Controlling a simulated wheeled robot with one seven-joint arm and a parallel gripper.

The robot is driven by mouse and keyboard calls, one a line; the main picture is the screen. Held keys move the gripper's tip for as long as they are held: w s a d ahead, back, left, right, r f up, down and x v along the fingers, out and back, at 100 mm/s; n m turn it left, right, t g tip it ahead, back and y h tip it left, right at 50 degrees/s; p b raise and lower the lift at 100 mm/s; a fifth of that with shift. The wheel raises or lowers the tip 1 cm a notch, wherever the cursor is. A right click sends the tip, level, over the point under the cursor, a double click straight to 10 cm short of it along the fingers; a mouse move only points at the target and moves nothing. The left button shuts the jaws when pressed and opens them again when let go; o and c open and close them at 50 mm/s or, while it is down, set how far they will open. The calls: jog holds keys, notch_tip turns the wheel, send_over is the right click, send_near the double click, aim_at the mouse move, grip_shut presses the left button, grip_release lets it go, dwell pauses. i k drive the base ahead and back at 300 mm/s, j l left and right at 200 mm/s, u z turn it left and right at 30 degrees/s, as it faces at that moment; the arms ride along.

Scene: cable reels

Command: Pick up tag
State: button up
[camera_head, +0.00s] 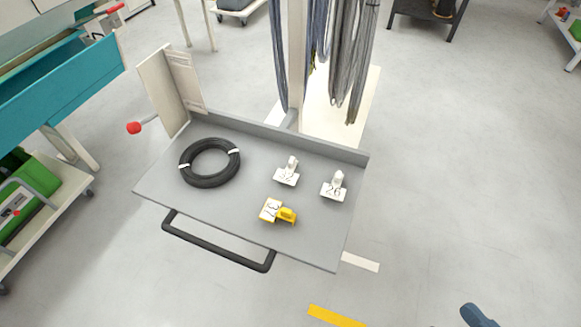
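Three small tags with clips lie on a grey tray (225,218). One white tag (286,178) sits near the tray's middle and its number looks like 32. Another white tag (334,190) marked 26 sits near the right edge. A yellow tag (271,211) lies closer to the front edge, with its yellow clip (288,215) to its right. Its number is turned sideways and hard to read. My gripper is not in view.
A black cable coil (209,181) lies at the tray's left. The tray has a raised back edge, an upright beige panel (161,88) at back left and a black handle (215,243) in front. Grey cables (352,60) hang behind. A dark blue piece (477,315) shows at bottom right.

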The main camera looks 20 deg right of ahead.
aim_at(333, 191)
jog(key=i+l, duration=0.15)
jog(key=l, duration=0.2)
jog(key=i+l, duration=0.15)
jog(key=l, duration=0.15)
jog(key=i+l, duration=0.15)
jog(key=l, duration=0.2)
jog(key=i+l+u, duration=0.1)
jog(key=l+u, duration=0.15)
jog(key=u, duration=0.15)
jog(key=l+u, duration=0.25)
jog(key=u, duration=0.15)
jog(key=l+u, duration=0.4)
jog(key=j+u, duration=0.1)
jog(key=u, duration=0.15)
jog(key=i, duration=0.05)
